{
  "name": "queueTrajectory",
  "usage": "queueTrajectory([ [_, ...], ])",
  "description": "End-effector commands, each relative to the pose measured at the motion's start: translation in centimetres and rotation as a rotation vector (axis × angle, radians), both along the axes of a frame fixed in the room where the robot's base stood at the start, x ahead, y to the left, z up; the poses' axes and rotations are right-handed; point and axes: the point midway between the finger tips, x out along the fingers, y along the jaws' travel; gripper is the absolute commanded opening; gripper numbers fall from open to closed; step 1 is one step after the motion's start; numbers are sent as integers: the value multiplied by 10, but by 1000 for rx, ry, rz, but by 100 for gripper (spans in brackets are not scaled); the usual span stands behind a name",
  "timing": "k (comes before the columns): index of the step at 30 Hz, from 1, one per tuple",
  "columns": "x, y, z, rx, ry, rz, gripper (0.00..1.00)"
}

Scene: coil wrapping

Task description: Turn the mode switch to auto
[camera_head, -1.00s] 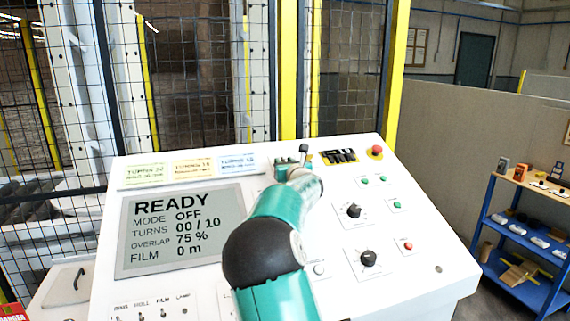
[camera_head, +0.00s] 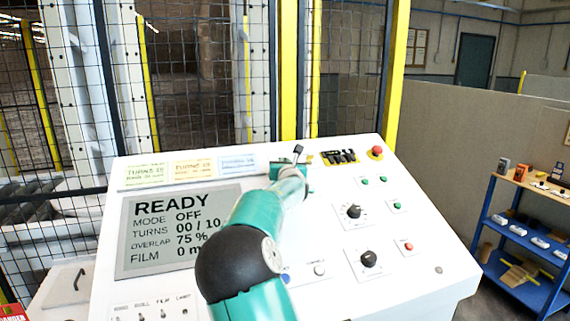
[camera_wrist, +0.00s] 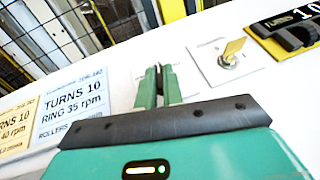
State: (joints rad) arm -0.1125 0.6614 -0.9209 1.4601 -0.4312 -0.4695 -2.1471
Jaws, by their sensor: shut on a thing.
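The white console's screen (camera_head: 165,225) reads READY, MODE OFF, TURNS 00 / 10. My gripper (camera_head: 289,167) is at the top of the sloping panel, right of the paper labels. In the wrist view its two green fingers (camera_wrist: 158,78) are close together over a pale square plate (camera_wrist: 180,80). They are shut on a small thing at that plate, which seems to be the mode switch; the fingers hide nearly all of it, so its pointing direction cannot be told. A yellow-tabbed switch (camera_wrist: 232,52) on a separate plate stands to the right, apart from the fingers.
A dark TURNS counter (camera_wrist: 290,28) is further right, and a red button (camera_head: 375,152) is at the panel's top right. Two black knobs (camera_head: 353,211) and small green buttons are on the right. A wire fence (camera_head: 345,70) stands behind the console.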

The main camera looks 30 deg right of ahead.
Motion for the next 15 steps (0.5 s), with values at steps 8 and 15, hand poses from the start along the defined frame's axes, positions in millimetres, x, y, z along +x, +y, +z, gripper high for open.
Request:
queueTrajectory([
  [8, 5, 7, -8, 89, -12, -214, 0],
  [15, 5, 7, -6, 164, -39, -384, 0],
])
